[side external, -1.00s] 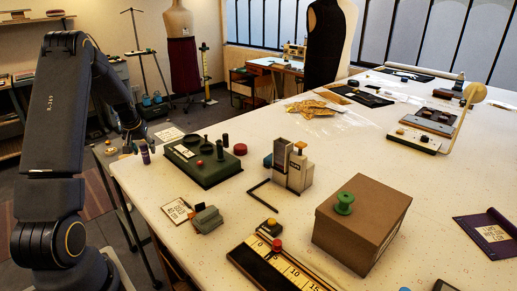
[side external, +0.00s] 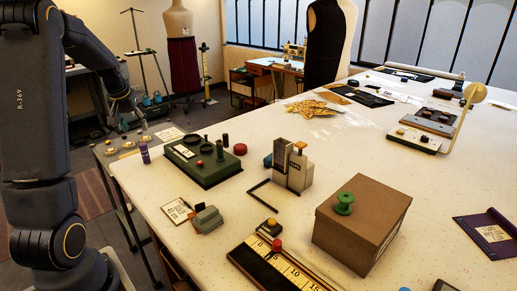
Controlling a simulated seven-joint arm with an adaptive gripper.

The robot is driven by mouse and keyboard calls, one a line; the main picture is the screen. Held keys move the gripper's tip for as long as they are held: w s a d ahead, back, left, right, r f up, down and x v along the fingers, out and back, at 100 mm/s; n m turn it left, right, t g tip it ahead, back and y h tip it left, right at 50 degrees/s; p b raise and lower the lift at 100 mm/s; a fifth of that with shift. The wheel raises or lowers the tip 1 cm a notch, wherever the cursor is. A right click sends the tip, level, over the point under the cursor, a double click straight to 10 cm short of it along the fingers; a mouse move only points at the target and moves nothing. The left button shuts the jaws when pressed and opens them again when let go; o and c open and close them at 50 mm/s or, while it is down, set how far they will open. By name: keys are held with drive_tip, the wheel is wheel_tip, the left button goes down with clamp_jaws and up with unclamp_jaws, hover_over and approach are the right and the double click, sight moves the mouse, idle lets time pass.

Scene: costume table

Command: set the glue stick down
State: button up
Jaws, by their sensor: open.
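The purple glue stick (side external: 144,152) stands upright near the left corner of the white worktable (side external: 165,215), just left of the green tray. My gripper (side external: 127,124) is open and empty, above and a little left of the glue stick, apart from it. Its fingertips are small and dark in this view, so their detail is hard to make out.
A green tray with dark round pieces (side external: 205,160) sits right of the glue stick. A side cart (side external: 118,152) with small round dishes stands beside the table's left edge. A card (side external: 177,211), a grey block (side external: 207,219) and a brown box (side external: 362,225) lie nearer the camera.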

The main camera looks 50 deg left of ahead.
drive_tip(key=w+d+r+m+t+h, duration=0.1)
drive_tip(key=d+r+m, duration=0.25)
drive_tip(key=d, duration=0.95)
drive_tip(key=w+d+r+m+t+h, duration=0.15)
drive_tip(key=d+r, duration=0.35)
drive_tip(key=d, duration=0.8)
drive_tip(key=s+d+f+m+h, duration=0.1)
drive_tip(key=s+d+m, duration=0.4)
drive_tip(key=s+d, duration=0.5)
drive_tip(key=d+f, duration=0.1)
drive_tip(key=d, duration=0.2)
drive_tip(key=shift+s+d+m, duration=0.3)
drive_tip(key=shift+d, duration=0.05)
